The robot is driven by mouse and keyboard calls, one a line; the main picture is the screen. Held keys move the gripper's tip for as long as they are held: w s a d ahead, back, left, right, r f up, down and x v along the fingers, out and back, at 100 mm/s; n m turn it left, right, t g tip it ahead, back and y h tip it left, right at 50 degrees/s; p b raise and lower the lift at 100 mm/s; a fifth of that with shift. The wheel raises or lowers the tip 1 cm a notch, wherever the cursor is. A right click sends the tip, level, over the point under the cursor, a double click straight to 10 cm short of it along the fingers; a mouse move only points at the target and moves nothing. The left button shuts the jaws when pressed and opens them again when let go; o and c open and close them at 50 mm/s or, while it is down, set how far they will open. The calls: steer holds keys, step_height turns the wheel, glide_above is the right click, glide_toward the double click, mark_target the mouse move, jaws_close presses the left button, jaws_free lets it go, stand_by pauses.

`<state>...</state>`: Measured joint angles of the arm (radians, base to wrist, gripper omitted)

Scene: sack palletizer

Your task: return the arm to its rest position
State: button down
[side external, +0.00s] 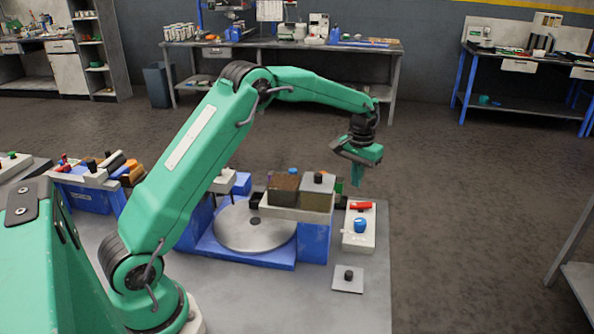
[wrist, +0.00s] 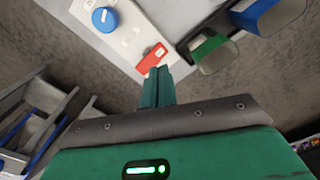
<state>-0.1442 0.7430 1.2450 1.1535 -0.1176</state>
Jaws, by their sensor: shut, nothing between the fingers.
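My gripper (side external: 357,176) is at the end of my green arm in the side external view. It hangs in the air near the right end of the workbench, above and behind the white control box (side external: 358,240). It points down, with its fingers together and nothing held. In the wrist view the shut fingers (wrist: 160,72) appear just below the red switch (wrist: 151,58) of the control box; whether they touch it cannot be told there. In the side external view they look apart from it.
The control box also carries a blue knob (side external: 361,225). Left of it is a blue station with a grey round plate (side external: 254,227) and a tray (side external: 297,209) holding brown and olive blocks. A small plate with a black knob (side external: 348,277) lies in front. Open floor lies to the right.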

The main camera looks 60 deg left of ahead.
steer(key=shift+r, duration=0.25)
steer(key=shift+r, duration=0.1)
steer(key=s+d+r+t, duration=0.1)
steer(key=s+r, duration=0.4)
steer(key=s+d+r+m, duration=0.1)
steer(key=s+d+r, duration=0.1)
steer(key=s+r, duration=0.2)
steer(key=s+d+r+t, duration=0.1)
steer(key=s+d+r, duration=0.1)
steer(key=s+r, duration=0.3)
steer(key=shift+s+r+t, duration=0.3)
steer(key=shift+s, duration=0.1)
steer(key=s+d+f+m+t, duration=0.1)
steer(key=s+d+m+t, duration=0.1)
steer(key=s, duration=1.7)
steer(key=shift+s+d+f+t, duration=0.15)
steer(key=shift+s+d+t, duration=0.15)
steer(key=shift+d+t, duration=0.25)
